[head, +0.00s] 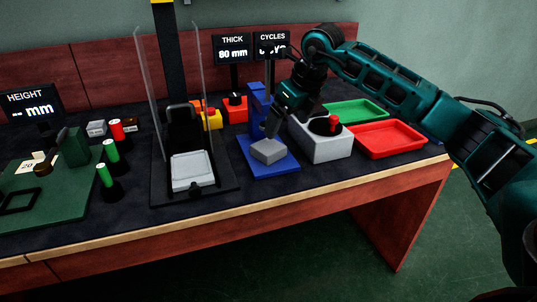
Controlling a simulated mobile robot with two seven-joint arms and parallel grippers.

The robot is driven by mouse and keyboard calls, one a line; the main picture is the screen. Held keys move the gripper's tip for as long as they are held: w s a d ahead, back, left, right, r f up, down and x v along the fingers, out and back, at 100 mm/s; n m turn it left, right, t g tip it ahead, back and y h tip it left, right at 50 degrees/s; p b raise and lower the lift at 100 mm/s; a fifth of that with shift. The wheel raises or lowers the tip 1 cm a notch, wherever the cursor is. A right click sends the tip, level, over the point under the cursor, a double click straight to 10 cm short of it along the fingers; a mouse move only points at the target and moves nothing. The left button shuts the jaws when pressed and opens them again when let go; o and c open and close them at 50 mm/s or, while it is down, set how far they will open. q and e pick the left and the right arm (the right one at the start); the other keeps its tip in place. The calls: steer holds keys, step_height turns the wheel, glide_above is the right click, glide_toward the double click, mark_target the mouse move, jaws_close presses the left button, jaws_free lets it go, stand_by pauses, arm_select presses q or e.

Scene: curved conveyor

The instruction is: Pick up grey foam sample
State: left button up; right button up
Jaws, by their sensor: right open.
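The grey foam sample (268,150) is a small light grey block lying on the blue base plate (277,169) of the blue fixture, in the middle of the bench. My right gripper (274,128) points down just above the sample, in front of the blue upright. Its jaws are open, and the fingers are small and partly dark in this view. I cannot tell whether the fingertips touch the sample. My left gripper is not in view.
A grey box with a red button (318,147) stands close to the right of the fixture. Red (388,139) and green (354,111) trays lie further right. A clear-sided press (193,172) stands to the left. The bench front edge is clear.

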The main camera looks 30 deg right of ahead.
mark_target(276, 150)
steer(key=x, duration=0.4)
steer(key=shift+a+f+b, duration=0.1)
steer(key=shift+f+b, duration=0.05)
steer(key=shift+b, duration=0.2)
steer(key=b+x, duration=0.1)
steer(key=x, duration=0.4)
steer(key=shift+s+a+f+b, duration=0.15)
steer(key=shift+a+f+b, duration=0.05)
steer(key=shift+b, duration=0.15)
steer(key=shift+r, duration=0.1)
steer(key=c, duration=1.1)
